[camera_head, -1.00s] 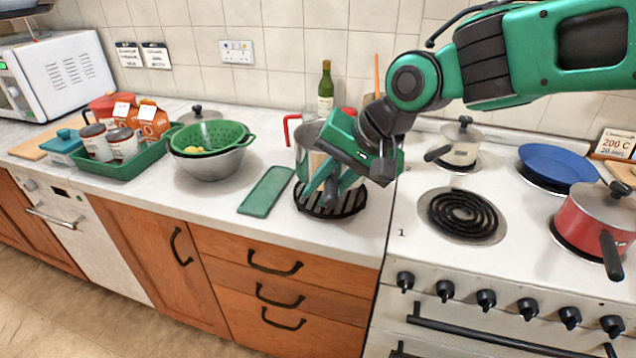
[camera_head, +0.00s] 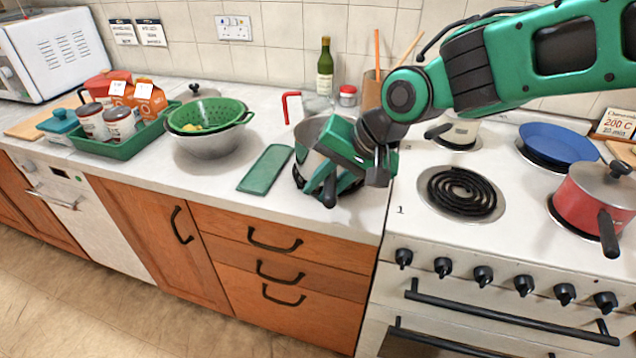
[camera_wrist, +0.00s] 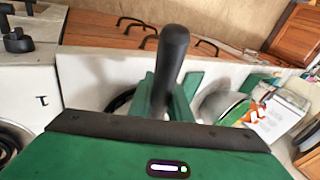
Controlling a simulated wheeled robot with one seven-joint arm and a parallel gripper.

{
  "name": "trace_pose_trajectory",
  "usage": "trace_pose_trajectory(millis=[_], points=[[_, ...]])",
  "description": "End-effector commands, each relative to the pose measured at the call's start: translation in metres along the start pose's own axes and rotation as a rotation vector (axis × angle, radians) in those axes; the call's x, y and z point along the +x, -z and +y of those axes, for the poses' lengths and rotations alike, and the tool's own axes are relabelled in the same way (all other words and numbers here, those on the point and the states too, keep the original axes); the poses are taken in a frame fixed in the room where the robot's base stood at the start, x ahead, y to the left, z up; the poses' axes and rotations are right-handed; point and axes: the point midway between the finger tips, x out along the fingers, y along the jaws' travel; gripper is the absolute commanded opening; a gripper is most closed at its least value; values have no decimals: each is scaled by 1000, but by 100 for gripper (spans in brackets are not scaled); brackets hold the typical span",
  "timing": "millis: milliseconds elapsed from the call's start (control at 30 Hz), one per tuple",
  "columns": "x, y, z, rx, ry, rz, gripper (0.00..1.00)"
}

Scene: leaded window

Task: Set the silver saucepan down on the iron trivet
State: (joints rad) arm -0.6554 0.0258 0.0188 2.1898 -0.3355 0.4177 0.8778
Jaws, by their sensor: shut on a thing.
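The silver saucepan (camera_head: 313,134) is on the counter's right part, partly hidden behind my gripper (camera_head: 334,182). My gripper is shut on its dark handle (camera_head: 330,194), which points toward the counter's front edge. In the wrist view the handle (camera_wrist: 173,55) stands up between the fingers of my gripper (camera_wrist: 167,98). The iron trivet (camera_head: 298,179) is mostly covered by the pan and my gripper. A dark arc of it shows in the wrist view (camera_wrist: 119,99). I cannot tell whether the pan's base touches the trivet.
A green board (camera_head: 265,169) lies just left of the trivet. A steel bowl (camera_head: 205,145) with a green colander (camera_head: 207,114) is farther left. A wine bottle (camera_head: 325,70) and red-lidded jar (camera_head: 347,96) stand behind. The stove (camera_head: 420,225) is at right.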

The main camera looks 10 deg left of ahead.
Motion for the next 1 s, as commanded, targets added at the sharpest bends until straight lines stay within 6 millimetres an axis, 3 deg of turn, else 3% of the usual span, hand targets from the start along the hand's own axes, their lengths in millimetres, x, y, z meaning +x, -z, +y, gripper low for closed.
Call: trace_pose_trajectory(millis=[1000], points=[[11,-3,6,-1,0,-1,0]])
